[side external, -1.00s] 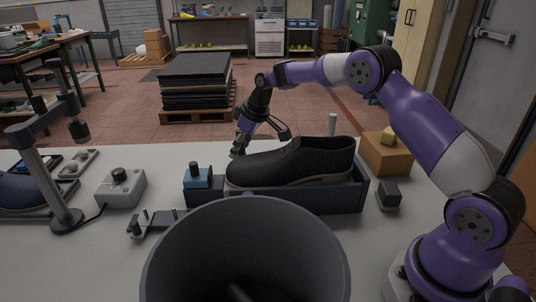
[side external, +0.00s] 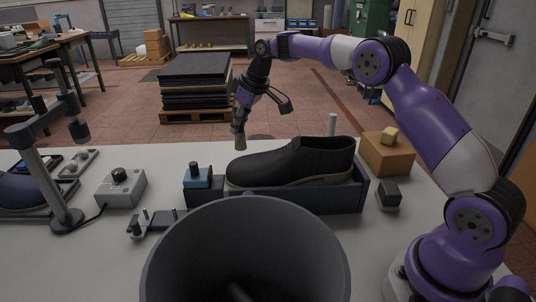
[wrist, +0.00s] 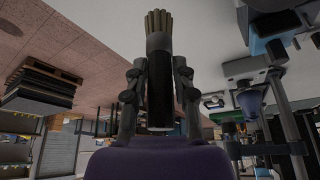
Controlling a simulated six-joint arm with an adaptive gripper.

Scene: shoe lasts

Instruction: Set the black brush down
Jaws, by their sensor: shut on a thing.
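My gripper (side external: 240,112) is shut on the black brush and holds it above the table, behind the toe end of the black shoe (side external: 290,163). In the side view the brush's tan bristles (side external: 240,142) point down, apart from the shoe. The wrist view shows the black brush (wrist: 159,95) between both fingers of my gripper (wrist: 157,74), its bristles at the top of the picture. Most of the handle is hidden by my gripper in the side view.
The shoe rests on a dark cradle (side external: 290,201) with a blue block (side external: 198,178) at its left end. A large grey bowl-shaped thing (side external: 160,262) fills the front. A grey knob box (side external: 121,189) stands left, an orange box (side external: 386,156) right.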

